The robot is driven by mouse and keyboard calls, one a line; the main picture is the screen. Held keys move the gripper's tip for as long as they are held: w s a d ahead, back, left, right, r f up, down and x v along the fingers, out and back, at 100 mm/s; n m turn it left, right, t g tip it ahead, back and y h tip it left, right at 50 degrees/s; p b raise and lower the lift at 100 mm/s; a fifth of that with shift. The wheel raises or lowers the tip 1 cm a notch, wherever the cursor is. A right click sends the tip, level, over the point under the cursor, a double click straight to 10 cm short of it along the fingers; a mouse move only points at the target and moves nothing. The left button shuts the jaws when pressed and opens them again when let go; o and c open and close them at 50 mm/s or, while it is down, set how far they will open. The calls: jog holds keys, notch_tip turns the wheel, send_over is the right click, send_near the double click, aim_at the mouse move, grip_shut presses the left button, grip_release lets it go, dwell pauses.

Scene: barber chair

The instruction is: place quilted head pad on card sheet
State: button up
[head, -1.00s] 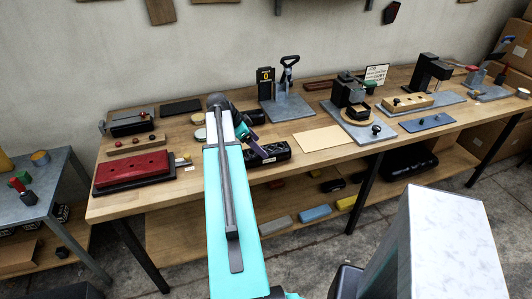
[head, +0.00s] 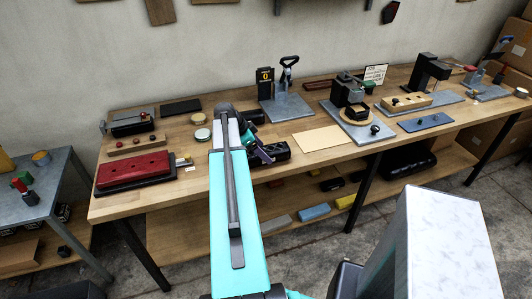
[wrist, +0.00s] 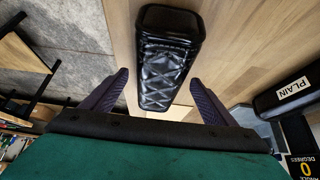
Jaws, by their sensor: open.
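The quilted head pad (wrist: 170,65) is black and shiny with diamond stitching. In the wrist view it lies on the wood bench top, its near end between the two fingers with a gap on each side. In the head view it shows partly at the bench's front edge (head: 278,152), partly hidden by my gripper. My gripper (wrist: 158,98) is open and empty, its purple fingers astride the pad; it also shows in the head view (head: 260,153). The card sheet (head: 322,140) is a flat tan rectangle, bare, to the right of the pad.
A black block labelled PLAIN (wrist: 290,92) lies to the right in the wrist view. A grey-based stand (head: 287,108) is behind the card, and a fixture with a round wooden base (head: 358,125) is to its right. A red pad (head: 133,169) lies at left.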

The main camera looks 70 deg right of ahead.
jog(key=shift+p+x, duration=0.6)
jog(key=shift+x, duration=0.95)
jog(key=shift+c, duration=0.2)
jog(key=c, duration=1.4)
jog(key=shift+r, duration=0.2)
jog(key=shift+r+b, duration=1)
jog(key=shift+r, duration=0.35)
jog(key=s+a+b, duration=0.1)
jog(key=a+b, duration=0.1)
jog(key=a, duration=0.2)
jog(key=s+a+r+b, duration=0.1)
jog(key=s+a+b, duration=0.1)
jog(key=a, duration=0.2)
jog(key=s+a+b, duration=0.1)
jog(key=a+b, duration=0.1)
jog(key=a, duration=0.2)
jog(key=shift+s+a+r, duration=0.2)
jog(key=shift+s+a, duration=0.1)
jog(key=shift+s, duration=0.1)
jog(key=shift+b, duration=1)
